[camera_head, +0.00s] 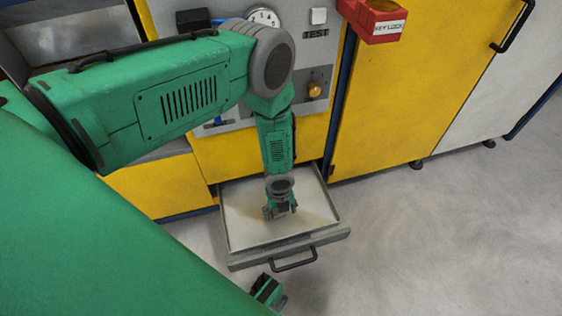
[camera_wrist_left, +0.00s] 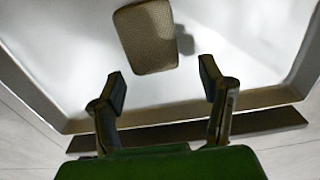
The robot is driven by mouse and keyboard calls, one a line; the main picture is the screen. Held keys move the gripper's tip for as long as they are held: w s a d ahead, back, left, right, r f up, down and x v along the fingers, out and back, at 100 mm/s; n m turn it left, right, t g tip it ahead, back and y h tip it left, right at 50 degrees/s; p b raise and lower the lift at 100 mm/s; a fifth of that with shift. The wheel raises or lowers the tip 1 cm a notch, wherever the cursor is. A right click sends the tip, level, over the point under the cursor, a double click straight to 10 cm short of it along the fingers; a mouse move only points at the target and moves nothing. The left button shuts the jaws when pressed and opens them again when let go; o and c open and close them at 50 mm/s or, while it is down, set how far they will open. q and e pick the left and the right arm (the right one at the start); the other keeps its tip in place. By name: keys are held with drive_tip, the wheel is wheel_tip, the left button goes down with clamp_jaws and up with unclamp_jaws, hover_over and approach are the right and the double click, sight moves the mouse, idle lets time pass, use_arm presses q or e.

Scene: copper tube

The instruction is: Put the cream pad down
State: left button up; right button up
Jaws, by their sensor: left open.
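The cream pad (camera_wrist_left: 145,37) shows in the left wrist view as a tan, rounded, textured block, beyond my fingertips and over the pale floor of the open drawer. A small dark shadow lies just right of it. My left gripper (camera_wrist_left: 163,85) is open, its two fingers apart with nothing between them. In the head view my left gripper (camera_head: 280,212) points down inside the drawer (camera_head: 240,238). I cannot make out the pad in the head view; the gripper likely hides it.
The drawer has raised walls and a front handle (camera_head: 294,262). Behind it stand yellow cabinets (camera_head: 410,90), a panel with a gauge (camera_head: 263,17) and an orange knob (camera_head: 314,89), and a red key lock box (camera_head: 375,20). The grey floor to the right is clear.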

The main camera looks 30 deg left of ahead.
use_arm(q)
wheel_tip(320, 180, up, 10)
drive_tip(key=p, duration=0.4)
drive_tip(key=s+a+r+n, duration=0.1)
drive_tip(key=s+r+n, duration=0.4)
drive_tip(key=s+n, duration=0.5)
drive_tip(key=s+a+r+n, duration=0.2)
drive_tip(key=s+r+n, duration=0.4)
drive_tip(key=s+n, duration=0.4)
drive_tip(key=n, duration=0.5)
drive_tip(key=shift+s+a+r+t, duration=0.15)
drive_tip(key=shift+s+t, duration=0.15)
